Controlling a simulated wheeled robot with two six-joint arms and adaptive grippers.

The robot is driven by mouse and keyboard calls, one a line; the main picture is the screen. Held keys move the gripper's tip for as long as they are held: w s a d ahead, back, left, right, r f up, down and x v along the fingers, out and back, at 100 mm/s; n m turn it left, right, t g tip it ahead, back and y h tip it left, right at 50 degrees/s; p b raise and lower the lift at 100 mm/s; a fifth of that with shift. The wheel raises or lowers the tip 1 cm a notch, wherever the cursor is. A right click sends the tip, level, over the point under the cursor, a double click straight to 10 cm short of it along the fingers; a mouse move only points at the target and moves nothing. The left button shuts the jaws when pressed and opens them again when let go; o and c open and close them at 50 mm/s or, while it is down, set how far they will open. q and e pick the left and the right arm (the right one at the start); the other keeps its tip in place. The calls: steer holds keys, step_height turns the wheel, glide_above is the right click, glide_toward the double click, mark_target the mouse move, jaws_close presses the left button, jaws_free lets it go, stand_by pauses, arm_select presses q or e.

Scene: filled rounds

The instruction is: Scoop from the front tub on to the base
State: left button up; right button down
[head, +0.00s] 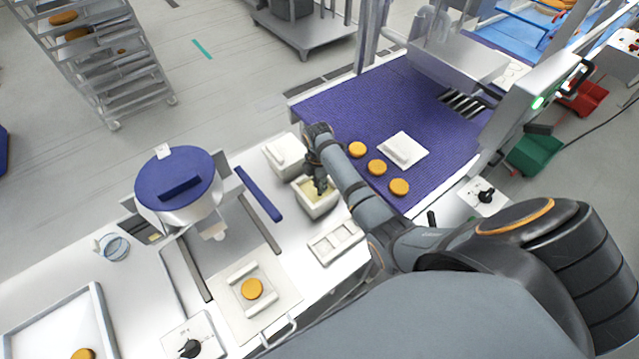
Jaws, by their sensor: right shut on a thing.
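The front tub (322,209) is a small white open box on the white counter with pale yellow filling inside. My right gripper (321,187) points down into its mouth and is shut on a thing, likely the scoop. The scoop cannot be made out; the gripper and tub wall hide it. The base (252,289) is an orange-brown round lying flat in a pale holder (238,274) at the counter's front, left of the tub. No filling shows on its top. My left gripper is not in view.
A second white tub (281,152) stands behind the front one. A white slotted tray (336,243) lies in front. A blue-lidded hopper (175,180) stands left. A purple belt (335,105) carries several orange rounds (377,167) and a white block (403,150).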

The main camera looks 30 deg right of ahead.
steer(key=shift+r, duration=0.1)
step_height(320, 180, up, 2)
steer(key=p, duration=0.3)
steer(key=shift+r, duration=0.25)
steer(key=shift+r+p, duration=0.4)
steer(key=shift+r, duration=2.9)
